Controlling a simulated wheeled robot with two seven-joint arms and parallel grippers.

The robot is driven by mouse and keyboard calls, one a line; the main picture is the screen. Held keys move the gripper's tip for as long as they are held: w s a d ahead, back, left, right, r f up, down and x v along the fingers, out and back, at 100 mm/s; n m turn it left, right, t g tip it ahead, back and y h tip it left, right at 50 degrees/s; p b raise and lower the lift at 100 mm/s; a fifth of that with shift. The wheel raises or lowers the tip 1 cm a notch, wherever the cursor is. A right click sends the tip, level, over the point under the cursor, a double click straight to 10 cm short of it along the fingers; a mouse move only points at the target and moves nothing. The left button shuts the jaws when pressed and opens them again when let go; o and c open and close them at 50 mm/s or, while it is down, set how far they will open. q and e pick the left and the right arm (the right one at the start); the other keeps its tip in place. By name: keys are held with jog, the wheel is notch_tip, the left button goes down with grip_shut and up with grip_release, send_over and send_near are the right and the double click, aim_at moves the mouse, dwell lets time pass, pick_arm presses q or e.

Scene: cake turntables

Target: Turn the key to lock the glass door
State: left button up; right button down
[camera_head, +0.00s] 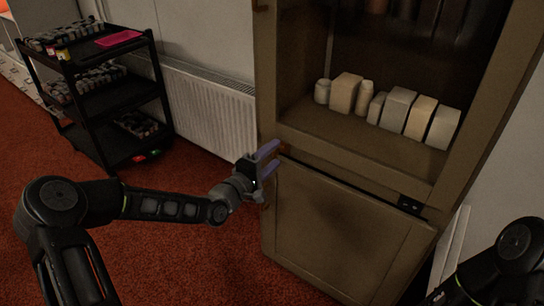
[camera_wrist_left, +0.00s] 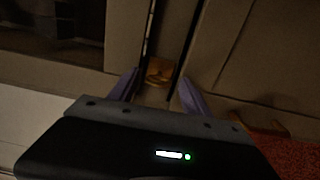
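The tall brown cabinet (camera_head: 350,225) has a glazed upper part (camera_head: 385,55) with a dark interior. My left gripper (camera_head: 271,158) is at the cabinet's left side, level with the seam above the lower panel. Its two purple fingers are apart. In the left wrist view, a small brass-coloured piece (camera_wrist_left: 158,71), perhaps the key or its lock, lies just beyond and between the open fingertips (camera_wrist_left: 158,84). I see no finger contact with it. Its exact shape and turn are too dark to tell. My right arm enters at the lower right; its gripper is out of view.
Several pale jars and boxes (camera_head: 396,108) stand on the cabinet shelf. A black shelf trolley (camera_head: 108,97) and a white radiator (camera_head: 205,112) stand to the left. A small dark fitting (camera_head: 410,205) is on the cabinet's right. Red carpet (camera_head: 215,255) is clear in front.

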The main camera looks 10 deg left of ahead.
pick_arm(q)
jog(key=p+v, duration=0.1)
jog(key=v, duration=0.7)
jog(key=shift+p, duration=0.3)
jog(key=shift+w, duration=0.1)
